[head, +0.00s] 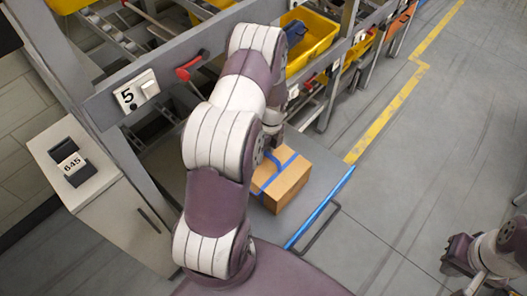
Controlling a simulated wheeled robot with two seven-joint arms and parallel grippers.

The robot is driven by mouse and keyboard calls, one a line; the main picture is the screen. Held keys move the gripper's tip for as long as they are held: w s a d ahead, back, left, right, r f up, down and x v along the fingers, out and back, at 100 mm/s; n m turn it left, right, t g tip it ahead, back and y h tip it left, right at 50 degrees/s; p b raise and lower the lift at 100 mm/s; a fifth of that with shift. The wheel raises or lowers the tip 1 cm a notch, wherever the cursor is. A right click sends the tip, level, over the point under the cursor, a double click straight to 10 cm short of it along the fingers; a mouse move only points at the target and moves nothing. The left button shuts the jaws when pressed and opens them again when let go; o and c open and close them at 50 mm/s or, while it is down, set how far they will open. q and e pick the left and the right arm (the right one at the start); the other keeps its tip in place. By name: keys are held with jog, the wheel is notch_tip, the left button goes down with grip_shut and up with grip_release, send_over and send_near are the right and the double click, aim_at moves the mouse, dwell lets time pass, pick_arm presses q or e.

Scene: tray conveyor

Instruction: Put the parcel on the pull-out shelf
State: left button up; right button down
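The parcel (287,188) is a brown cardboard box with a blue strap. It appears to rest on the grey pull-out shelf (322,178), which has a blue front bar, right of my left arm. My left arm crosses the middle of the view. My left gripper (272,141) is at the parcel's far side, mostly hidden behind my own arm links; I cannot see its fingers or whether it touches the parcel. My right gripper (481,284) is low at the right edge, far from the parcel, and its fingers are too cut off to judge.
A white cabinet (112,208) with a "645" device (72,164) is at the left. The floor (405,165) to the right is clear, with a yellow line (390,112).

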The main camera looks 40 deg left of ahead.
pick_arm(q)
jog(key=shift+r, duration=0.1)
jog(key=shift+w+r, duration=0.15)
jog(key=shift+r, duration=0.1)
notch_tip(320, 180, up, 12)
jog(key=w+d+b, duration=0.1)
jog(key=w+b, duration=0.1)
jog(key=s+d+r+n+t, duration=0.1)
jog(key=s+d+r+n, duration=0.1)
jog(key=s+d+n, duration=0.3)
jog(key=s+d+r+n+t, duration=0.1)
jog(key=s+d+n+t, duration=0.1)
jog(key=s+d+n, duration=0.4)
jog(key=d+n, duration=0.3)
jog(key=n, duration=0.4)
jog(key=shift+s+r+n+t, duration=0.15)
jog(key=shift+r+n+t, duration=0.15)
jog(key=shift+r+n, duration=0.1)
jog(key=shift+d, duration=0.15)
